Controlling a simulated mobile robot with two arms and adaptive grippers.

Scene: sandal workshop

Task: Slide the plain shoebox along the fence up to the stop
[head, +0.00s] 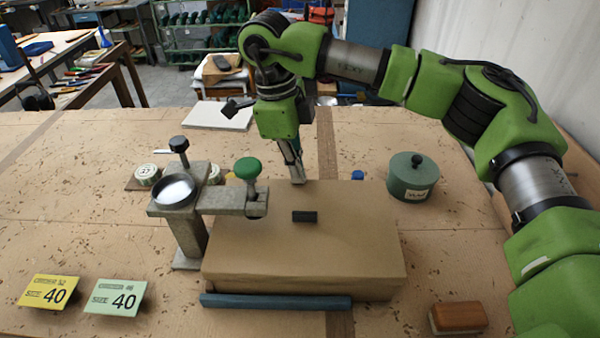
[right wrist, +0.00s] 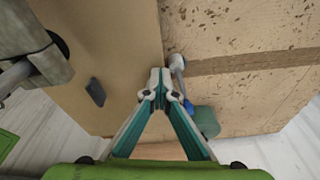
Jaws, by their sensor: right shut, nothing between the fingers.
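The plain brown shoebox (head: 310,245) lies flat at the middle of the bench, with a small dark block (head: 304,216) on its top. It also fills the upper left of the right wrist view (right wrist: 125,35). A blue bar (head: 275,301) runs along the box's near side, like a fence. A grey metal stand (head: 190,235) stands at the box's left, its green-knobbed arm reaching over the box's corner. I cannot tell which part is the stop. My right gripper (head: 297,181) is shut and empty, pointing down at the box's far edge; contact is unclear. My left gripper is out of view.
A green lidded pot (head: 413,180) stands right of the box. A wooden-backed brush (head: 458,317) lies at the front right. Yellow (head: 48,291) and green (head: 115,297) size cards stand at the front left. A pale board (head: 217,115) lies behind. The bench's left side is largely clear.

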